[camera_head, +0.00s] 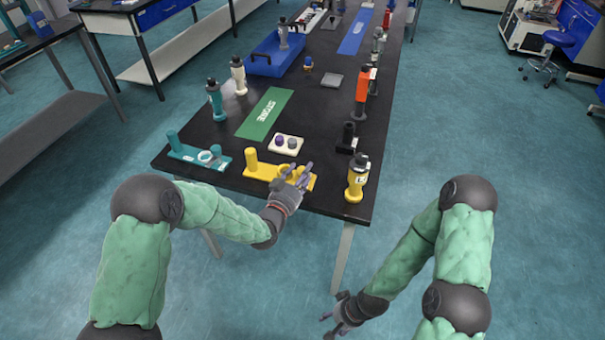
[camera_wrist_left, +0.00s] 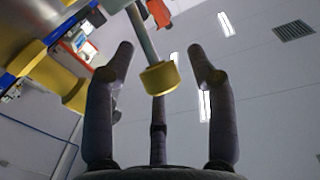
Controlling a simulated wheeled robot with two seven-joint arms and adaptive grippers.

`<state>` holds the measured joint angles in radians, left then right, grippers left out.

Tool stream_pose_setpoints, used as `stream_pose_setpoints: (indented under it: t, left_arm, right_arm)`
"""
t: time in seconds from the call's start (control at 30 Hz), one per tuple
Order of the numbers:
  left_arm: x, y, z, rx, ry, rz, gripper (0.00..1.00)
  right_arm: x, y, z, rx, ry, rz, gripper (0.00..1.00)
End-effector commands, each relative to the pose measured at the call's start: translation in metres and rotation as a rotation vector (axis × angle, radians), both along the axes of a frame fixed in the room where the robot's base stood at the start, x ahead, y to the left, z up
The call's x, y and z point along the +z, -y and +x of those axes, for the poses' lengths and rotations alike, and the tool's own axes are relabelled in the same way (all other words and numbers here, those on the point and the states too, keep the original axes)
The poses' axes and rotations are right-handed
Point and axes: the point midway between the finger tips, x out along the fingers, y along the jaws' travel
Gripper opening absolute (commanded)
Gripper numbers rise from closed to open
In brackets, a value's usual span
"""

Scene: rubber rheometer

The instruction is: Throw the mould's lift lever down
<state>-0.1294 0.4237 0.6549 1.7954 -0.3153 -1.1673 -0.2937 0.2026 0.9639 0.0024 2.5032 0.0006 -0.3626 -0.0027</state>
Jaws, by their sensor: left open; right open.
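The yellow fixture (camera_head: 264,172) with an upright round post lies at the table's near edge. In the left wrist view, a grey lever rod (camera_wrist_left: 141,32) ends in a yellow knob (camera_wrist_left: 160,78). My left gripper (camera_head: 300,174) is over the fixture's right end, and its hand hides the lever in the head view. In the left wrist view, my left gripper's (camera_wrist_left: 160,52) fingers are spread, with the knob between them; no clear contact shows. My right gripper (camera_head: 327,323) is open and empty, low beside the table, over the floor.
A teal fixture (camera_head: 196,157) of similar shape lies to the left. A white pad (camera_head: 287,144) with two round pieces is behind. A yellow bottle-shaped object (camera_head: 357,178) stands close on the right, with a black one (camera_head: 346,138) behind it. A green mat (camera_head: 264,114) lies mid-table.

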Motion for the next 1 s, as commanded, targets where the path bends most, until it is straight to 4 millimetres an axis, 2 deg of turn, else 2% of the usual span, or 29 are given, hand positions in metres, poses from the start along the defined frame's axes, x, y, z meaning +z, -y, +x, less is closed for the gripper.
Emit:
stream_pose_setpoints:
  t: [0.13,0.4,0.43,0.6,0.63,1.0]
  left_arm:
    - [0.0,0.0038,0.0073,0.0,0.0,0.0,0.56]
    - [0.0004,0.004,0.0085,0.0,-0.001,0.0,0.56]
    - [0.0004,0.004,0.0085,0.0,0.0,-0.001,0.53]
    - [0.0003,0.0038,0.0084,0.001,-0.001,0.0,0.05]
    - [0.0003,0.0038,0.0084,0.001,-0.001,0.0,0.0]
    - [0.0024,0.0039,0.0092,0.001,-0.019,0.005,0.0]
  right_arm:
    - [-0.0022,-0.0001,-0.0001,0.0,0.0,0.0,0.56]
    - [-0.002,0.0,-0.0001,0.0,0.0,0.0,0.56]
    - [-0.002,0.0,-0.0001,0.0,0.0,0.0,0.56]
    - [-0.002,0.0,-0.0001,0.0,0.0,0.0,0.56]
    - [-0.002,0.0,-0.0001,0.0,0.0,0.0,0.56]
    - [0.0028,0.0,0.0,0.0,0.0,0.0,0.56]
